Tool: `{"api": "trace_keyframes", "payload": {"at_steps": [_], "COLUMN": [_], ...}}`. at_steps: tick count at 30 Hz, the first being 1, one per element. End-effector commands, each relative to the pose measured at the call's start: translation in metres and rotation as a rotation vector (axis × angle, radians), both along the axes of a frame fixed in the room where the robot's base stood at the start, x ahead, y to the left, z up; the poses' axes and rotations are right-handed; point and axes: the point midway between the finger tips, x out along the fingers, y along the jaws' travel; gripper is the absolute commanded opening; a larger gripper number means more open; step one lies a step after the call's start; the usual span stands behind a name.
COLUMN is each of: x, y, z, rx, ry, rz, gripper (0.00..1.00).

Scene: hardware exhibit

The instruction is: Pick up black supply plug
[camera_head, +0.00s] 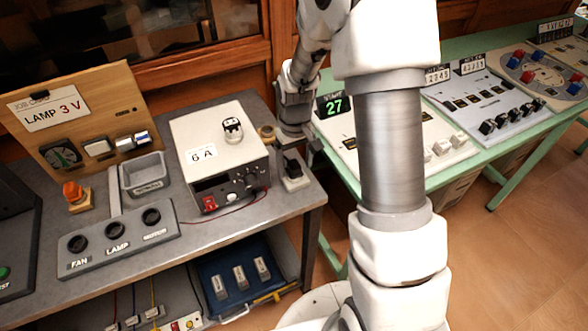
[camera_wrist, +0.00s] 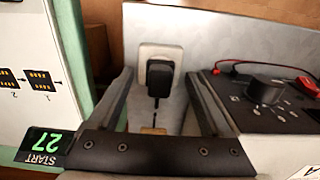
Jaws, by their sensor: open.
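The black supply plug (camera_head: 291,166) stands on a white block (camera_head: 296,184) at the right end of the grey bench. In the wrist view the black plug (camera_wrist: 160,76) shows on the white block (camera_wrist: 160,52), between the two fingers. A short dark strip runs from the plug toward my palm. My gripper (camera_wrist: 159,74) is open, with one finger on each side of the plug and a visible gap on both sides. Whether the fingertips are level with the plug or above it, I cannot tell. In the head view my gripper (camera_head: 300,150) is just behind the plug, partly hidden by my arm.
A white 6 A supply box (camera_head: 215,150) stands close to the left of the plug, with a red lead (camera_head: 232,208) in front. A green table (camera_head: 345,178) with panels is to the right. The bench's front right corner is clear.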

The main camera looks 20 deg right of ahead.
Motion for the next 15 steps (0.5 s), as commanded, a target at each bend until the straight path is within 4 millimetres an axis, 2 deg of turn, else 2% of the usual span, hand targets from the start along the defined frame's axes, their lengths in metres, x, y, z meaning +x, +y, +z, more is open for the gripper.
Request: {"api": "trace_keyframes", "payload": {"at_steps": [3, 9, 15], "x": [0.0002, 0.0003, 0.0002], "y": [0.0, 0.0002, 0.0001], "z": [-0.0066, -0.0065, -0.0064], "rx": [0.0, 0.0, 0.0], "ry": [-0.001, -0.002, -0.001], "rz": [0.0, 0.0, 0.0], "gripper": [0.82, 0.82, 0.47]}}
